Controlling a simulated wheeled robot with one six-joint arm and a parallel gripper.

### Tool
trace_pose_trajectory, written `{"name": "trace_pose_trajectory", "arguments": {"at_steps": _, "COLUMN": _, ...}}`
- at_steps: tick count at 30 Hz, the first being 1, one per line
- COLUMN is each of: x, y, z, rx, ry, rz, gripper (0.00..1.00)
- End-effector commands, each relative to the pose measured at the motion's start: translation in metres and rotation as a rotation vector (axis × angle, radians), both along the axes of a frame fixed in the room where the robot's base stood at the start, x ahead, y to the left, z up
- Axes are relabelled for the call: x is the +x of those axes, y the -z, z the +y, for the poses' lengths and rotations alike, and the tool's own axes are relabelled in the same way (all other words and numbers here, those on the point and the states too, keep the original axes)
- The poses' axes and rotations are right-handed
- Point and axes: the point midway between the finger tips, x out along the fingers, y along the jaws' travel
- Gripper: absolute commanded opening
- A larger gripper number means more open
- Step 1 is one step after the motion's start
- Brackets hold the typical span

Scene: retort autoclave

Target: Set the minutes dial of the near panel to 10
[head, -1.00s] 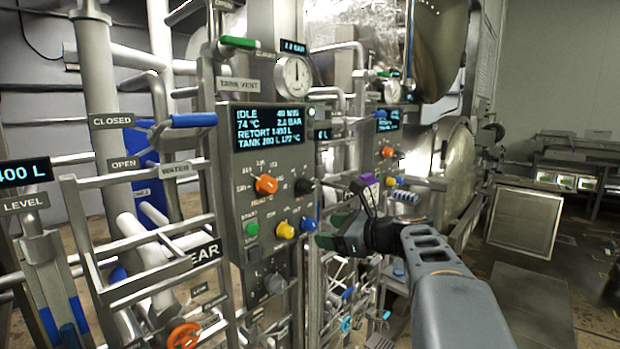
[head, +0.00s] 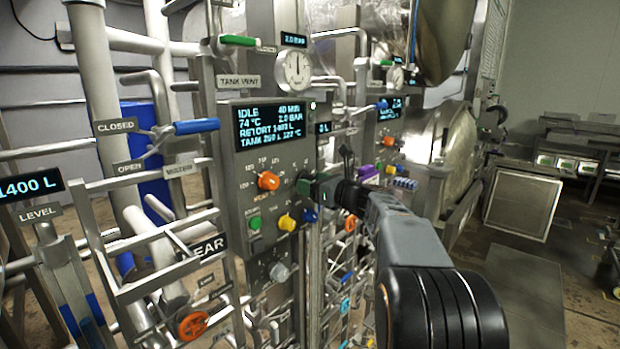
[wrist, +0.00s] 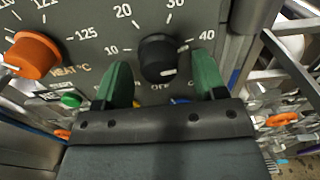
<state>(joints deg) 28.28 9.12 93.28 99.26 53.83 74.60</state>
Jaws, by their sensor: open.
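The near panel (head: 240,170) is a grey upright box with a blue-lit display (head: 270,124) reading IDLE and 40 MIN. Its black minutes dial (wrist: 158,57) shows in the wrist view, with marks 10, 20, 30, 40 and OFF around it. A pale mark shows at the knob's lower edge; I cannot tell its exact setting from it. My gripper (wrist: 163,82) is open, its green fingers on either side of the dial, the right one near the 40 mark. Contact is not clear. In the head view my gripper (head: 308,188) largely hides the dial.
The orange heat dial (head: 268,181) is left of the minutes dial. Below are a green button (head: 255,223), a yellow knob (head: 287,222) and a blue knob (head: 310,215). A second panel (head: 378,145) stands behind. Pipes and a blue-handled lever (head: 196,126) are at left.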

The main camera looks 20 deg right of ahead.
Motion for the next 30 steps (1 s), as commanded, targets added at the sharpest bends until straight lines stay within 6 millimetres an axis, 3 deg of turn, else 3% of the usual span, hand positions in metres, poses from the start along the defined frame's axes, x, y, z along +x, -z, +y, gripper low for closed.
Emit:
{"name": "trace_pose_trajectory", "arguments": {"at_steps": 6, "x": 0.0121, "y": -0.0003, "z": 0.0058, "rx": 0.001, "ry": -0.001, "rz": 0.0, "gripper": 0.65}}
{"name": "trace_pose_trajectory", "arguments": {"at_steps": 16, "x": 0.0135, "y": 0.0004, "z": 0.0064, "rx": 0.0, "ry": 0.0, "rz": 0.0, "gripper": 0.65}}
{"name": "trace_pose_trajectory", "arguments": {"at_steps": 30, "x": 0.0131, "y": 0.0003, "z": 0.0061, "rx": 0.0, "ry": 0.0, "rz": 0.0, "gripper": 0.2}}
